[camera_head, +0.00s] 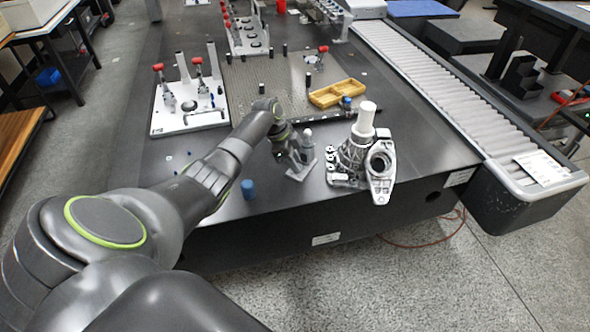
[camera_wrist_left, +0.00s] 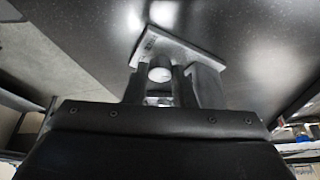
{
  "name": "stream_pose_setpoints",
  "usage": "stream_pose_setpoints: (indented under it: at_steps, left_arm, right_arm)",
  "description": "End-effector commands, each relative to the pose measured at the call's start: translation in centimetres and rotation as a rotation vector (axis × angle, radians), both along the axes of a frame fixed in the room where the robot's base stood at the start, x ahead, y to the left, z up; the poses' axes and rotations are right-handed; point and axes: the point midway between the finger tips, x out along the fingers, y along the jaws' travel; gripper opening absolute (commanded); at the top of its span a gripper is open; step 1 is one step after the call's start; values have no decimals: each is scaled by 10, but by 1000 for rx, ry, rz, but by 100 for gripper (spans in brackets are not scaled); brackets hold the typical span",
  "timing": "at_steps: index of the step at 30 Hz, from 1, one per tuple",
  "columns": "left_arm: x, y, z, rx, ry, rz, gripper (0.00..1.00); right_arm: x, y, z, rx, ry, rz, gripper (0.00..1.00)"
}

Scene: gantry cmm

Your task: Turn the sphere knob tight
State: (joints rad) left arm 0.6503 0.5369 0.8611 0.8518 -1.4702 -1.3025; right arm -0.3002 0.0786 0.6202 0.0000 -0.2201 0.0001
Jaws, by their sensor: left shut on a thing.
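A small grey stand (camera_head: 307,144) with a rounded top and a flat base plate is near the front of the dark table, left of a metal casting. My left gripper (camera_head: 293,157) reaches it from the left, low beside its upright. In the left wrist view, my left gripper's fingers (camera_wrist_left: 160,90) are shut on a pale round piece, which I take as the sphere knob (camera_wrist_left: 159,71). The stand's light base plate (camera_wrist_left: 190,46) shows behind it. My right gripper is not in view.
The metal casting (camera_head: 354,154) with a white cylinder (camera_head: 365,118) stands close to the stand's right. A blue cylinder (camera_head: 248,189) is near the table's front edge. A yellow tray (camera_head: 337,94) and a white clamp plate (camera_head: 187,118) are behind. A roller conveyor (camera_head: 440,85) runs at right.

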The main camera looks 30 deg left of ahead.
Motion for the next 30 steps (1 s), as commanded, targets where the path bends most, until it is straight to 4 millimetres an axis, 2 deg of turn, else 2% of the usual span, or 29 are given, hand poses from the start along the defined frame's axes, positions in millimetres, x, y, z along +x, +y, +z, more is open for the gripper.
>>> stream_pose_setpoints:
  at_steps: [1, 10, 29, 30]
  left_arm:
    - [1, 1, -4, 0, -1, -31, 0]
    - [2, 0, -2, 0, -1, -176, 0]
    - [2, 1, 0, 1, 1, -223, 0]
    - [2, 1, 0, 1, 1, -223, 25]
  right_arm:
    - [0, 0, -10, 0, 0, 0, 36]
    - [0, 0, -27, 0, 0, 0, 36]
    - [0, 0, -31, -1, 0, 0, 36]
    - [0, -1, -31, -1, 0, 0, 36]
